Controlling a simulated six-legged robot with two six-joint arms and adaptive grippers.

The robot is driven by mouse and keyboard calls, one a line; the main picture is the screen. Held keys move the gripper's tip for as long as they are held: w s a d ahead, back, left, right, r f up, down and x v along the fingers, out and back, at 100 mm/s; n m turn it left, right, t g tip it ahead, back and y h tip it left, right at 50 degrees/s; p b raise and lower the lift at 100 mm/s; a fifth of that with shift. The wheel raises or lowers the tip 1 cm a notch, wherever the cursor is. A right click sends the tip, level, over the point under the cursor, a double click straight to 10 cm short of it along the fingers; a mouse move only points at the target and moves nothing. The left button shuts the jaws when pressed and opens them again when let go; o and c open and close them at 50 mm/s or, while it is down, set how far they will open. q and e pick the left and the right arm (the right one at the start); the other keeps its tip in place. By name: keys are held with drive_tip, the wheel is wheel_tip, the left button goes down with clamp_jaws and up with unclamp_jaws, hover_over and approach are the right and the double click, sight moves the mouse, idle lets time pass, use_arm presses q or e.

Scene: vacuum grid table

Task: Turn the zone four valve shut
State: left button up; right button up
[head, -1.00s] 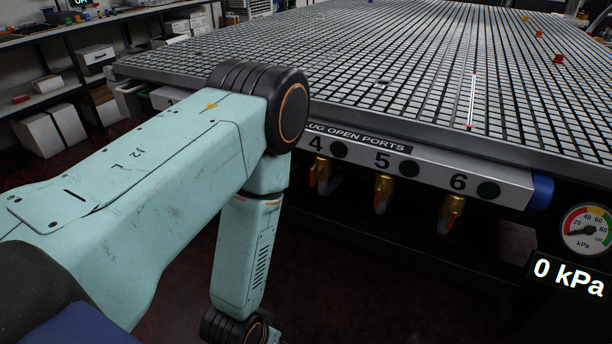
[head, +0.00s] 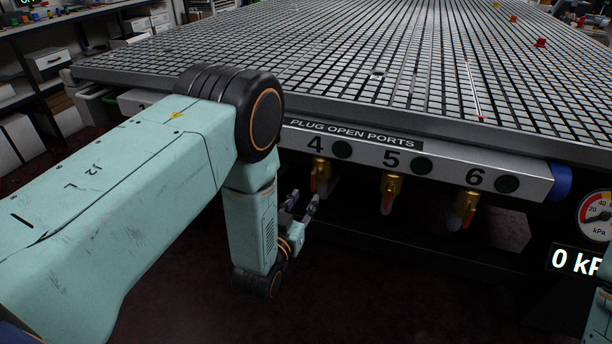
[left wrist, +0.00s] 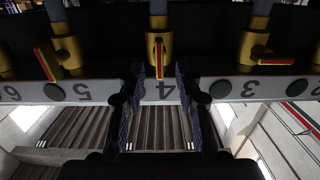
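The zone four valve (head: 321,172) is a brass valve with a red handle under the number 4 on the table's front rail. Its handle hangs downward in the head view. In the left wrist view the valve (left wrist: 158,50) appears upside down at top centre, its red handle in line with the pipe. My left gripper (head: 302,207) is below and slightly left of this valve in the head view. In the left wrist view its two fingers (left wrist: 162,112) are spread apart, with the 4 label seen between them and nothing held. My right gripper is out of view.
Valve 5 (head: 391,190) and valve 6 (head: 466,207) hang to the right along the rail (head: 440,165). Valve 3 (left wrist: 258,50) has its handle crosswise in the wrist view. A gauge (head: 598,214) and a cut-off kPa display (head: 574,260) stand at right.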

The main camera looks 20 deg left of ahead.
sight(313, 182)
use_arm(q)
drive_tip(key=shift+w+r+t, duration=0.3)
drive_tip(key=shift+w+r, duration=0.1)
drive_tip(key=shift+r, duration=0.25)
drive_tip(key=w+b, duration=0.1)
drive_tip(key=w, duration=0.2)
drive_tip(key=w+b, duration=0.1)
drive_tip(key=w, duration=0.2)
drive_tip(key=shift+d+f, duration=0.15)
drive_tip(key=shift+d, duration=0.05)
drive_tip(key=shift+w+b, duration=0.35)
drive_tip(key=shift+w, duration=0.2)
clamp_jaws()
